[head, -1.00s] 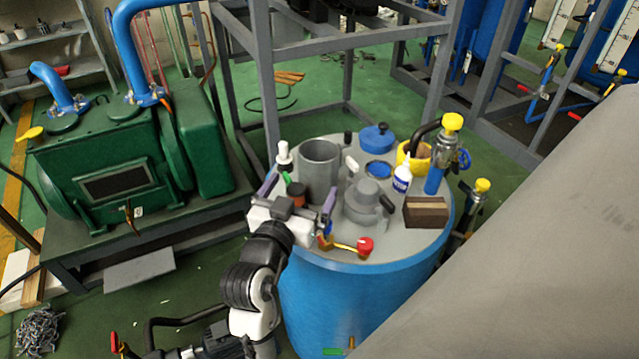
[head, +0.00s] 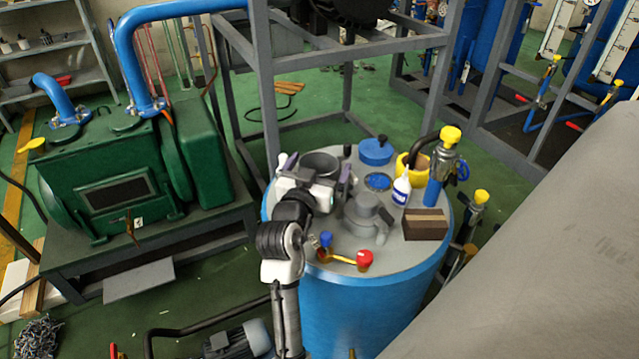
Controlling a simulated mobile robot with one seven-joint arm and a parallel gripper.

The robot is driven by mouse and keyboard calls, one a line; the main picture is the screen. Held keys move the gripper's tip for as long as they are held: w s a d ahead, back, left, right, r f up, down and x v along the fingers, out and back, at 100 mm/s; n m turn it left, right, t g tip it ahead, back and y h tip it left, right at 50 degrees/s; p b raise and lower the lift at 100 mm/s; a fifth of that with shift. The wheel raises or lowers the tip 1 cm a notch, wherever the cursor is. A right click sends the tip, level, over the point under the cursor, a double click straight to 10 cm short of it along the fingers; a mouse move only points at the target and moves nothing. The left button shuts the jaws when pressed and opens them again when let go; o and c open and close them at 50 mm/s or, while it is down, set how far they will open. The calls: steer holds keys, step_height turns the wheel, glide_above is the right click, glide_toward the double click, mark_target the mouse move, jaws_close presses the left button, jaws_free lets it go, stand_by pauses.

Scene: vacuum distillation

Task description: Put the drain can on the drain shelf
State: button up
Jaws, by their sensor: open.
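A grey open-topped can (head: 322,163), which looks like the drain can, stands upright on the grey top of the large blue drum. My gripper (head: 316,170) is open over the near side of the can, with one finger to the left and one to the right of it. Its white body hides the can's lower part, and I cannot tell whether the fingers touch it. I cannot tell for sure which surface is the drain shelf; a grey shelf rack (head: 50,72) stands at the far left.
The blue drum (head: 352,300) carries a grey fitting (head: 366,212), a white bottle (head: 401,190), a brown block (head: 425,224), a blue pot (head: 376,152), a yellow container (head: 411,170) and a red-knobbed valve (head: 364,260). A grey frame (head: 265,90) rises behind; a green pump (head: 110,180) stands left.

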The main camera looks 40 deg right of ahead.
steer(key=shift+d, duration=0.1)
steer(key=c, duration=1.6)
